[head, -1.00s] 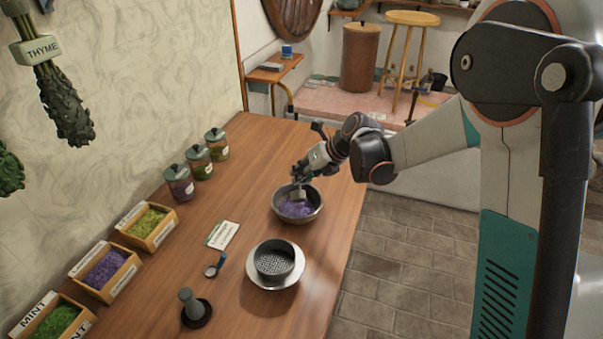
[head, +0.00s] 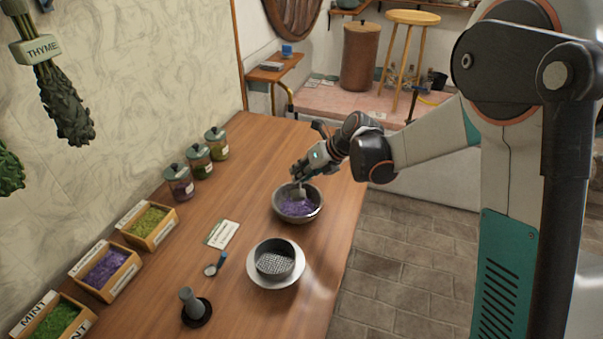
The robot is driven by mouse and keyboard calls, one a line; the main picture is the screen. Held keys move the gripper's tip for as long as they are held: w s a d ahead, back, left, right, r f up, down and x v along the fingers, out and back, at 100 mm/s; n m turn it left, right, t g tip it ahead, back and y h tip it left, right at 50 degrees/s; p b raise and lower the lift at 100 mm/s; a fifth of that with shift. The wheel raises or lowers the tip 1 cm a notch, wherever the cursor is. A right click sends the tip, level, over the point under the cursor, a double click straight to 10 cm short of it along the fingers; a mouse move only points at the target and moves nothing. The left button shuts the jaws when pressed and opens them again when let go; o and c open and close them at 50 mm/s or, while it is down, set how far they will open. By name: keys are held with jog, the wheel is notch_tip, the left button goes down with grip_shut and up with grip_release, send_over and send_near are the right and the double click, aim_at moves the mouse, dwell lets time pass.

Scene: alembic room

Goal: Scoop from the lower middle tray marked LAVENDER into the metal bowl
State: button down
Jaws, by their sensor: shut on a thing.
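The middle tray (head: 129,272) of the row along the wall side is wooden and holds purple lavender (head: 104,268). My gripper (head: 299,176) is above the bowl's far side, shut on a small scoop (head: 299,192). The scoop's head is over or inside the bowl, close to the lavender. I cannot tell whether it touches it or holds any. The fingers and handle are partly hidden.
A tray marked MINT (head: 52,322) and a yellow-green herb tray (head: 151,222) flank the lavender tray. A sieve on a white plate (head: 258,281), a pestle-like tool (head: 188,303), a small blue-handled spoon (head: 216,264), a card (head: 222,234) and lidded jars (head: 199,161) share the wooden table.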

jog(key=shift+r, duration=0.6)
jog(key=shift+s+f+n+t+b, duration=0.15)
jog(key=shift+n+t+b, duration=0.15)
jog(key=shift+t+b, duration=0.65)
jog(key=t+b, duration=0.1)
jog(key=n+t+y+b, duration=0.1)
jog(key=t+b, duration=0.1)
jog(key=shift+r+y, duration=0.3)
jog(key=n+t+b, duration=0.1)
jog(key=b, duration=0.2)
jog(key=t+y+b, duration=0.1)
jog(key=t+b, duration=0.1)
jog(key=b, duration=0.1)
jog(key=shift+r+n+y, duration=0.3)
jog(key=shift+r+n, duration=0.05)
jog(key=shift+n, duration=0.05)
jog(key=shift+r+t, duration=0.25)
jog(key=shift+t, duration=0.3)
jog(key=shift+r+n+t+y, duration=0.2)
jog(key=shift+n+t+y, duration=0.3)
jog(key=shift+y, duration=0.1)
jog(key=shift+w+d, duration=0.1)
jog(key=shift+w, duration=0.1)
